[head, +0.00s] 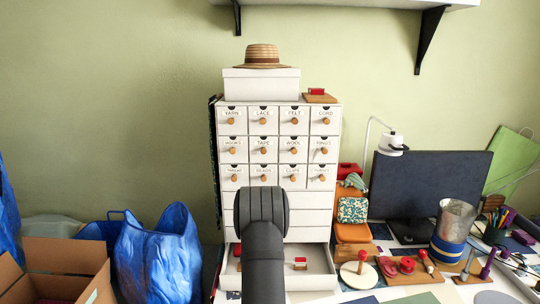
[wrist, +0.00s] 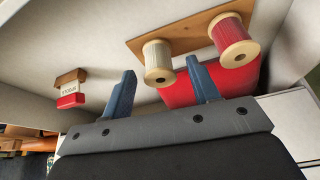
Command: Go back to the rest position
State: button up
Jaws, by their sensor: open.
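My gripper (wrist: 161,68) shows in the wrist view with its two blue fingers apart. It is over an open white drawer (wrist: 110,42). A cream spool (wrist: 158,62) appears between the fingertips, but I cannot tell whether they touch it. In the head view my dark arm stands in front of the white drawer cabinet (head: 277,153) and hides the gripper. The bottom drawer (head: 322,282) is pulled out.
A red-wound spool (wrist: 230,38) is on a wooden board (wrist: 190,32) beside a red object (wrist: 205,88). A small red-and-brown block (wrist: 70,90) lies at left.

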jog(key=shift+x, duration=0.8)
jog(key=shift+r, duration=0.15)
jog(key=d+v, duration=0.1)
jog(key=v, duration=1.6)
jog(key=x, duration=1.1)
jog(key=a+x, duration=0.1)
jog(key=x, duration=0.4)
jog(key=shift+f, duration=0.2)
jog(key=shift+w+f, duration=0.25)
notch_tip(320, 180, up, 7)
